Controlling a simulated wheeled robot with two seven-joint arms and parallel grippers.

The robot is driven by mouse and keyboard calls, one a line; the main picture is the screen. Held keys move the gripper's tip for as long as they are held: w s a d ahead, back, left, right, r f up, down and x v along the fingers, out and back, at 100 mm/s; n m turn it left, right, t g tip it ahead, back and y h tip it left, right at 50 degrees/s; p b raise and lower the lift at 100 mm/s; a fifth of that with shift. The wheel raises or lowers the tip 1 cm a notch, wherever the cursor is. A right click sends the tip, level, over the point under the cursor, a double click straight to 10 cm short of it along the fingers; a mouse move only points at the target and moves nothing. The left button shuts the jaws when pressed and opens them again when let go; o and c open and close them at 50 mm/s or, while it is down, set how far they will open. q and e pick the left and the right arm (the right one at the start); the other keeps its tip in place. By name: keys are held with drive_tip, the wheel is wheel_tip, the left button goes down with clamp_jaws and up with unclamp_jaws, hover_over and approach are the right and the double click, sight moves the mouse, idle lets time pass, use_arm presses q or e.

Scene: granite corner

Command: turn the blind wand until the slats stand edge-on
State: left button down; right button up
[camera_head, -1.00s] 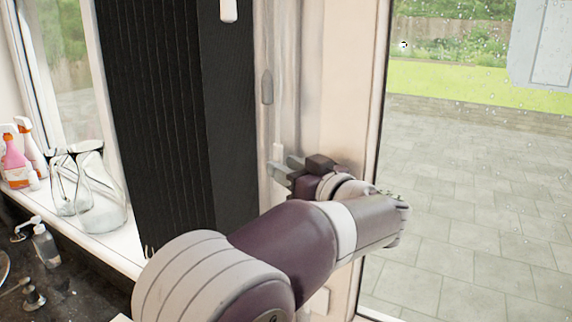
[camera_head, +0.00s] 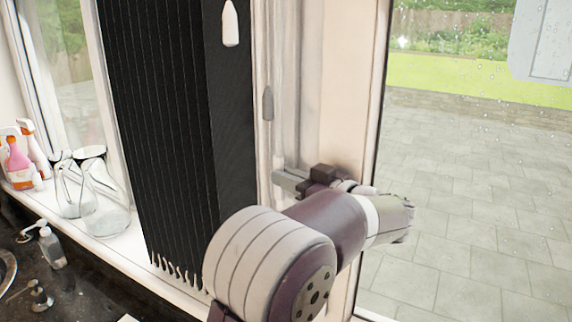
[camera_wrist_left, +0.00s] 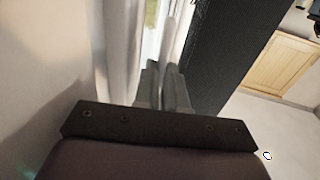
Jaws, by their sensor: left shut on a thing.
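The dark blind (camera_head: 165,120) hangs over the window at the left in the head view, with its slats as narrow upright strips and a jagged lower edge. Its dark side also shows in the wrist view (camera_wrist_left: 228,50). My left gripper (camera_head: 287,180) is just right of the blind, by the window frame. Its fingers (camera_wrist_left: 165,92) are shut on a slim grey rod, seemingly the blind wand (camera_wrist_left: 168,40), which rises between them in the wrist view. My right gripper is not in view.
A white pull (camera_head: 230,24) and a grey pull (camera_head: 268,103) hang above my gripper. Glass jars (camera_head: 103,205) and spray bottles (camera_head: 18,160) stand on the sill at the left. A soap dispenser (camera_head: 50,246) is on the dark counter. A glass pane (camera_head: 480,190) is at the right.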

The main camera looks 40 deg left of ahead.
use_arm(q)
drive_tip(key=c, duration=1.2)
unclamp_jaws()
drive_tip(key=shift+d, duration=0.15)
drive_tip(key=s+d+b, duration=0.1)
drive_tip(key=d+b, duration=0.1)
drive_tip(key=d, duration=1)
drive_tip(key=shift+d, duration=0.3)
